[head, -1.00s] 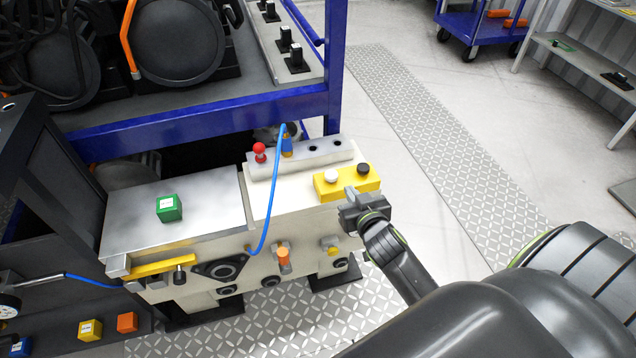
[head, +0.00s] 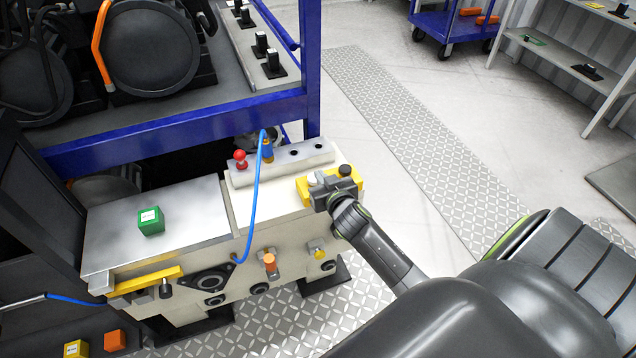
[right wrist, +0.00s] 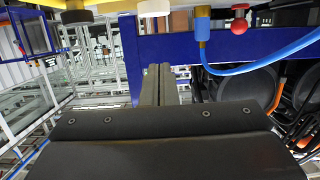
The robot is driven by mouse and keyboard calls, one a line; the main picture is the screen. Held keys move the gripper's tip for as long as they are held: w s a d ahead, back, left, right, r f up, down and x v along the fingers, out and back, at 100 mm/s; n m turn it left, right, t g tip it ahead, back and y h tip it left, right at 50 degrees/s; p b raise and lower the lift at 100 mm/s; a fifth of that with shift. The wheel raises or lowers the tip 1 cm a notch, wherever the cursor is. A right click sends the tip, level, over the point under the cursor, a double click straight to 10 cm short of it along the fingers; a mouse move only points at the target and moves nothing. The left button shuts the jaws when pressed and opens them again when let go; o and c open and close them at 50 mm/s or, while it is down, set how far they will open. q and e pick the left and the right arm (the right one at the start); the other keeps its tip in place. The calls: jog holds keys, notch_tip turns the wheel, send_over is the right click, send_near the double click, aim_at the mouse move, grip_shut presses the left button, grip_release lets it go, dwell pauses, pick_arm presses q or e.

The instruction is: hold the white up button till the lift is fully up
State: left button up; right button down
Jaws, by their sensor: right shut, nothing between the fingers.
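The white button (head: 317,178) sits on the yellow control box (head: 303,188) beside a black button (head: 345,171). My right gripper (head: 322,190) is shut and empty, over the near side of the box and close to the white button, partly covering it. In the right wrist view the white button (right wrist: 153,8) is at the top edge, with the shut fingertips (right wrist: 160,70) below it and a gap between them in the picture. I see no clear contact. My left gripper is not in view.
A red-knobbed lever (head: 240,158) and a blue hose (head: 254,195) stand left of the box. A blue frame (head: 190,121) with round dark units is behind. A green cube (head: 150,221) lies on the metal top.

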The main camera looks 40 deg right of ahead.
aim_at(314, 179)
jog(key=x, duration=0.3)
notch_tip(314, 179, down, 3)
jog(key=shift+s+b, duration=0.15)
jog(key=shift+b, duration=0.5)
jog(key=shift+a+f, duration=0.1)
jog(key=shift+f, duration=0.4)
